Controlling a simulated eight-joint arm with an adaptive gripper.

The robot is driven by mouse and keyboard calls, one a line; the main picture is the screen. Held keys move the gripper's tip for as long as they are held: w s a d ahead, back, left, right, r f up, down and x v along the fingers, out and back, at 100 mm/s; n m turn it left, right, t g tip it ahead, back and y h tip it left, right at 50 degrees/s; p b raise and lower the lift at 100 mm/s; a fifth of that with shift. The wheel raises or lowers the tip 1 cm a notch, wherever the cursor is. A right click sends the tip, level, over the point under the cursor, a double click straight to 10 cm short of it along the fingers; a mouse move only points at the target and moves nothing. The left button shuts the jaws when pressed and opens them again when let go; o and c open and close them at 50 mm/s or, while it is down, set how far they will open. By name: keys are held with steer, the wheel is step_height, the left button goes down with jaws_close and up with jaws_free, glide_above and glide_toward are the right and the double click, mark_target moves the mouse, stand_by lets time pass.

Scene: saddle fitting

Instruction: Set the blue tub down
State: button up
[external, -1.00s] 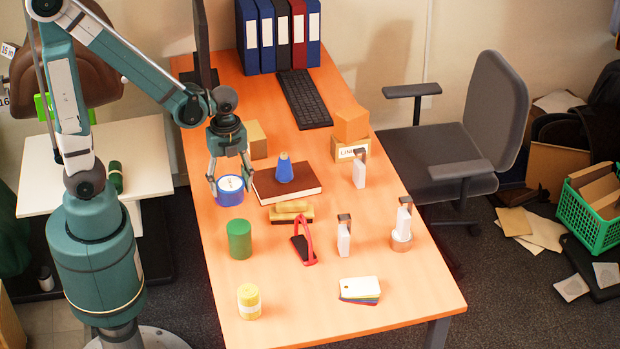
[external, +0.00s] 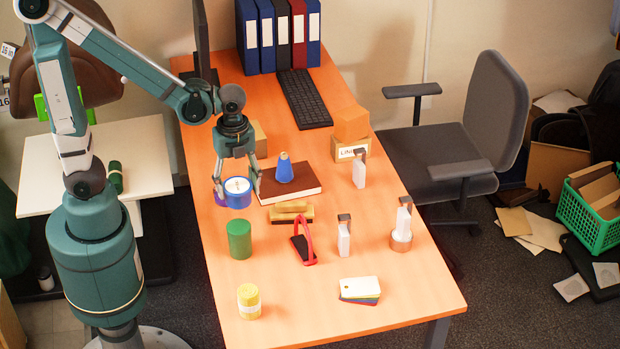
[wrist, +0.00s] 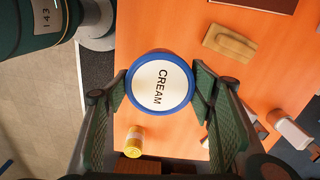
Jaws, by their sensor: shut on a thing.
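The blue tub (external: 239,201), with a white lid reading "CREAM", is between the two fingers of my gripper (external: 238,189) over the left side of the desk. In the wrist view the round tub (wrist: 159,88) sits upright between the fingertips, which press its sides. Its underside is hidden, and I cannot tell exactly how far it is above the desk.
A brown book (external: 306,190) bearing a blue cone-like object (external: 284,168) lies close on the right. A green cylinder (external: 239,239) stands in front, a yellow one (external: 249,301) nearer. A wooden-backed brush (external: 291,212) is front right. Bare desk (external: 225,285) lies between.

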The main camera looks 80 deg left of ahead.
steer(key=s+d, duration=0.1)
steer(key=d, duration=1.7)
steer(key=shift+s+a+f, duration=0.1)
steer(key=shift+s+f, duration=0.05)
steer(key=shift+f, duration=2.4)
steer(key=shift+f+b, duration=0.75)
steer(key=shift+f, duration=2.15)
steer(key=shift+f+b, duration=0.6)
steer(key=shift+f, duration=1.5)
steer(key=shift+f, duration=0.15)
